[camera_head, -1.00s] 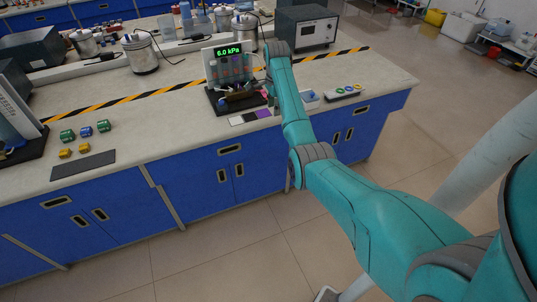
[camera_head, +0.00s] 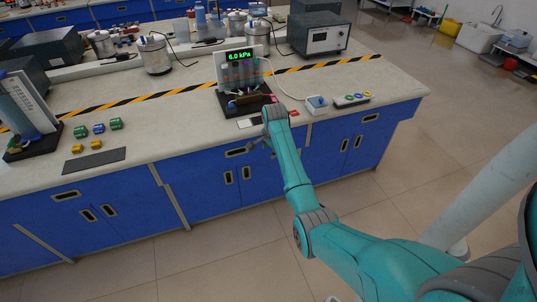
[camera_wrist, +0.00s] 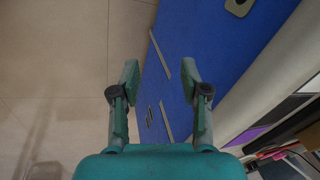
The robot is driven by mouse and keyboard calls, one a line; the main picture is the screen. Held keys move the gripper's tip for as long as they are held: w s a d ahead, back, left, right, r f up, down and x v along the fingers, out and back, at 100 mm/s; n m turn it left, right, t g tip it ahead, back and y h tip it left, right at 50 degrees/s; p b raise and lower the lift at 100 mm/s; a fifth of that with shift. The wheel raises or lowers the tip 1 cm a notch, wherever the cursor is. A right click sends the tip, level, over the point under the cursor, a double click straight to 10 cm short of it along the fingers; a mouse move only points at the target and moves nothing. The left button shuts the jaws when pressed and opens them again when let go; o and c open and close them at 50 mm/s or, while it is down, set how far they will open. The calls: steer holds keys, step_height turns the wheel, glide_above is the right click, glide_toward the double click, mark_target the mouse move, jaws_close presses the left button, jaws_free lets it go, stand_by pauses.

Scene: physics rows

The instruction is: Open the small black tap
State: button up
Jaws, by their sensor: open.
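The pressure rig (camera_head: 236,72) stands on the bench, with a green display reading about 6.0 kPa and coloured columns below it. Its black base (camera_head: 227,109) carries small dark and coloured fittings. The small black tap is too small to tell apart from them. My gripper (camera_head: 256,146) is by the bench's front edge, in front of the rig and apart from it. In the wrist view my gripper (camera_wrist: 160,77) is open and empty, its fingers over the floor and the blue cabinet front. Part of the rig's base and fittings shows at that view's lower right.
A small white box with a blue knob (camera_head: 316,104) and a dark strip with coloured rings (camera_head: 352,99) lie right of the rig. Green, blue and yellow blocks (camera_head: 99,129) and a dark mat (camera_head: 94,160) lie left.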

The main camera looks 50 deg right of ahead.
steer(key=shift+s+a+f, duration=0.1)
steer(key=shift+a+f, duration=0.55)
steer(key=shift+f, duration=0.05)
